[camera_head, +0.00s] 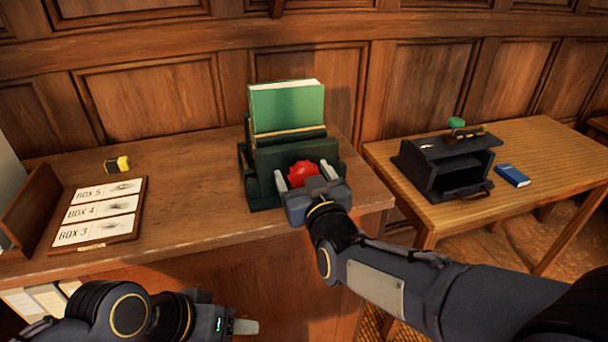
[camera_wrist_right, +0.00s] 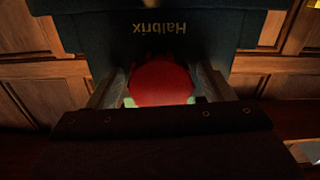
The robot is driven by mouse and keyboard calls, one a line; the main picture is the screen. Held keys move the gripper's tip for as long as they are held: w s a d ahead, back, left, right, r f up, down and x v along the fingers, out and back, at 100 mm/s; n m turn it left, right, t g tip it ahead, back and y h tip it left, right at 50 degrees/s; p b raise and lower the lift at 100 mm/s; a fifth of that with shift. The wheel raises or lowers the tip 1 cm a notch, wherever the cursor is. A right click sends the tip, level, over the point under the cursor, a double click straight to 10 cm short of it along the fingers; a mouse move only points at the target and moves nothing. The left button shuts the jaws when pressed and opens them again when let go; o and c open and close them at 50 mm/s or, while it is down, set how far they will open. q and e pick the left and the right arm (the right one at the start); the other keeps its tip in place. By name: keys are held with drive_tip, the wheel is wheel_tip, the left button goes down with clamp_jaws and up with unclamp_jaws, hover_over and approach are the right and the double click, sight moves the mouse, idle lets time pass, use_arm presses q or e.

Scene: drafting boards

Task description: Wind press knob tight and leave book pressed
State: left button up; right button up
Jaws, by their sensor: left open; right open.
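The dark green press (camera_head: 257,188) stands on the wooden desk, with a green book (camera_head: 287,107) upright between its plates. The red knob (camera_head: 302,172) is on the press's front. My right gripper (camera_head: 301,180) is open, with one finger on each side of the knob. In the right wrist view the red knob (camera_wrist_right: 161,82) sits between the two fingers, in front of a dark plate marked "Halbrix" (camera_wrist_right: 160,28). I cannot tell whether the fingers touch it. My left gripper (camera_head: 240,326) is open and empty, low in front of the desk.
A board with box labels (camera_head: 101,212) and a yellow-and-black item (camera_head: 117,164) lie on the desk's left. On the right, a lower table (camera_head: 385,155) carries a black open-fronted case (camera_head: 440,165) and a blue book (camera_head: 513,175). The desk between the labels and press is clear.

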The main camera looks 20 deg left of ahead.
drive_tip(key=n+p, duration=0.1)
drive_tip(key=n, duration=0.3)
drive_tip(key=shift+r, duration=0.15)
drive_tip(key=n+p, duration=0.1)
drive_tip(key=n, duration=0.9)
drive_tip(key=shift+p, duration=0.3)
drive_tip(key=n, duration=0.3)
drive_tip(key=shift+c, duration=0.3)
